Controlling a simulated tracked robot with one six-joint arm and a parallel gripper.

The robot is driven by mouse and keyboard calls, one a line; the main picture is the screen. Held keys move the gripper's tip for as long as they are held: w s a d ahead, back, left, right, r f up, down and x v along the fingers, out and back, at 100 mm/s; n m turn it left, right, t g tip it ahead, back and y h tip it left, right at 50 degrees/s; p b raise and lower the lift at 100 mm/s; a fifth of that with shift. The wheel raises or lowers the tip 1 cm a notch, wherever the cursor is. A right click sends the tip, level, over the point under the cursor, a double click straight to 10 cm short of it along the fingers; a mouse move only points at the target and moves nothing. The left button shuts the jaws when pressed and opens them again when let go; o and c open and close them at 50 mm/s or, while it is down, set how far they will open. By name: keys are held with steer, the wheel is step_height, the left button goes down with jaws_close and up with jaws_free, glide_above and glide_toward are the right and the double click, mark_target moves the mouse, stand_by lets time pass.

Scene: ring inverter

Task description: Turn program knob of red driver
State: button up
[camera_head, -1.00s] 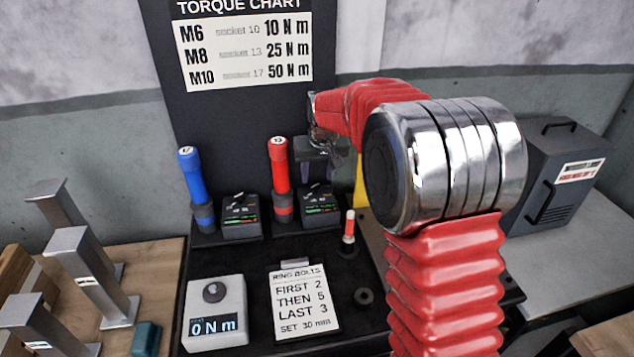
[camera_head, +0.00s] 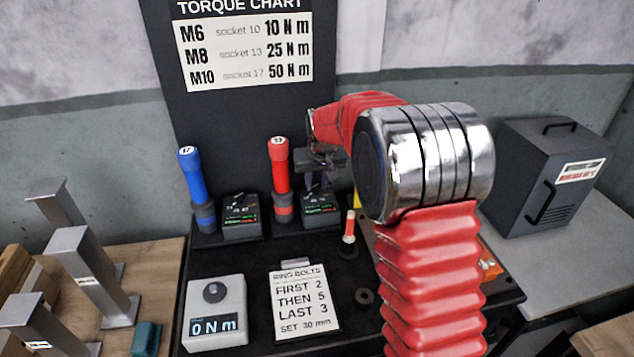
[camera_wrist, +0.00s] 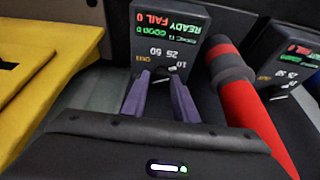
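The red driver (camera_head: 280,180) stands upright in its holder; it also shows in the wrist view (camera_wrist: 245,100). Its dark controller box (camera_head: 322,212) is beside it, and fills the top of the wrist view (camera_wrist: 165,30) with lit READY, FAIL and GOOD text. The dark program knob (camera_wrist: 160,74) is low on the box face, among the marks 10, 25 and 50. My gripper (camera_wrist: 159,80) is open, its two purple fingers on either side of the knob. I cannot tell whether they touch it. In the head view my gripper (camera_head: 319,180) is just above the box.
The blue driver (camera_head: 190,190) and its controller box (camera_head: 242,222) stand to the left. A yellow object (camera_wrist: 50,60) lies beside my gripper.

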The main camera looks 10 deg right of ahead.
steer(key=c, duration=0.5)
steer(key=shift+d+n, duration=0.1)
steer(key=shift+n, duration=0.5)
steer(key=shift+d+n+y, duration=0.1)
steer(key=shift+n+y, duration=0.6)
steer(key=shift+n, duration=0.4)
steer(key=shift+w+d+n+g+y, duration=0.1)
steer(key=shift+n+g+y, duration=0.2)
steer(key=shift+n, duration=0.75)
steer(key=shift+d+n+g+y, duration=0.15)
steer(key=shift+n+y, duration=0.25)
steer(key=shift+n, duration=0.65)
steer(key=o, duration=1)
steer(key=shift+a, duration=0.1)
steer(key=shift+o, duration=0.2)
steer(key=shift+r, duration=0.1)
